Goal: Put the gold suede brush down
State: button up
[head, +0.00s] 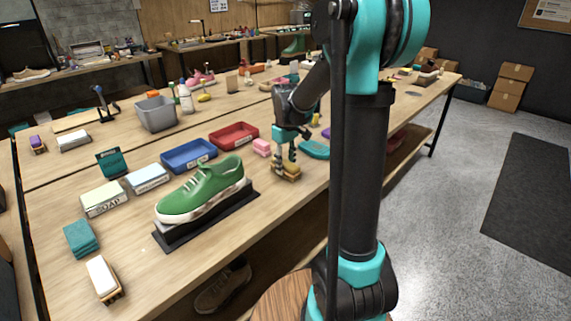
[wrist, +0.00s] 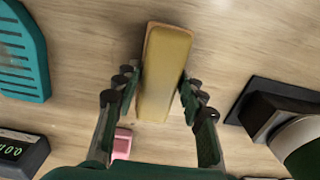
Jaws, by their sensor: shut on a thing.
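The gold suede brush (wrist: 165,80) is a tan-gold block between the fingers of my gripper (wrist: 158,98) in the wrist view. In the head view my gripper (head: 287,172) points down at the table's front edge, right of the green sneaker. The brush shows there at its fingertips (head: 290,174). My gripper is shut on the brush. The brush is at or just above the wooden tabletop (wrist: 90,30); I cannot tell whether it touches. The fingers hide parts of its long sides.
A green sneaker (head: 200,192) rests on a black stand (head: 205,228) to the left. A red tray (head: 234,136), a blue tray (head: 188,155), a pink block (head: 262,147) and a teal item (head: 315,149) lie nearby. Bare wood surrounds the brush.

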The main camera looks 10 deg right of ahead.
aim_at(286, 163)
jog(key=o, duration=1.2)
notch_tip(286, 163, up, 12)
jog(key=shift+r, duration=0.1)
jog(key=shift+s, duration=0.1)
